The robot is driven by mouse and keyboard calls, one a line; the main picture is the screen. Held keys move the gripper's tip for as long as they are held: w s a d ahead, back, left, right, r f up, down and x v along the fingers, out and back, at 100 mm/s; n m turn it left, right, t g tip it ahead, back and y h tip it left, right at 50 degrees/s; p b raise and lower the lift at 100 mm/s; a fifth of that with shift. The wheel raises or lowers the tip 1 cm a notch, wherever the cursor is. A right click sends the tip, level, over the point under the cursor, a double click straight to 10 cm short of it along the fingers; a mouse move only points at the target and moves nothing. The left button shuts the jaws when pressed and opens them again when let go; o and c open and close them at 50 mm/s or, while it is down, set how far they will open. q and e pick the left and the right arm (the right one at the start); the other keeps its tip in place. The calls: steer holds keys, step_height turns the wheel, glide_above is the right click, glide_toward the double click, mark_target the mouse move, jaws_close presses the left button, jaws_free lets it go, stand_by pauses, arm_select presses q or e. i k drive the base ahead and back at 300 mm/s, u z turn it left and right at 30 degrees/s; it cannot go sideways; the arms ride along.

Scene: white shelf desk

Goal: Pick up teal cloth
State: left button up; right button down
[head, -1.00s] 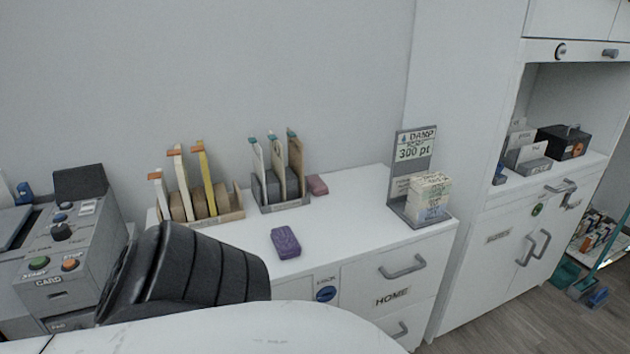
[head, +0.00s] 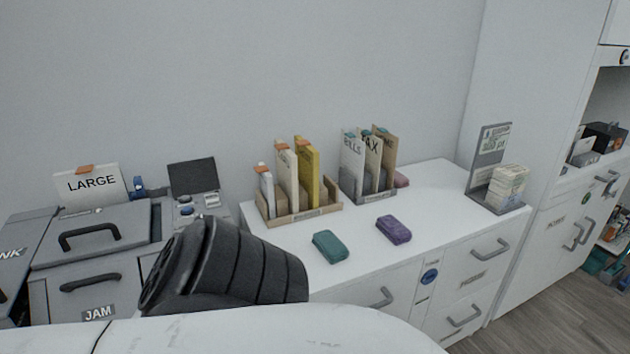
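The teal cloth (head: 330,246) is a small folded block lying on the white desk top (head: 440,190) near its front edge. It is left of a similar purple cloth (head: 394,229), with a gap between them. A black ribbed arm part of mine is at the lower left, a little left of the teal cloth. Neither of my grippers shows in the head view.
A wooden file rack (head: 300,217) and a grey file rack (head: 365,195) stand behind the cloths. A sign stand with a stack of cards (head: 503,187) is at the right end. A grey machine (head: 95,235) stands at the left. The desk top right of the purple cloth is clear.

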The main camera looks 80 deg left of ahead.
mark_target(329, 245)
steer(key=k, duration=0.45)
steer(key=u, duration=0.9)
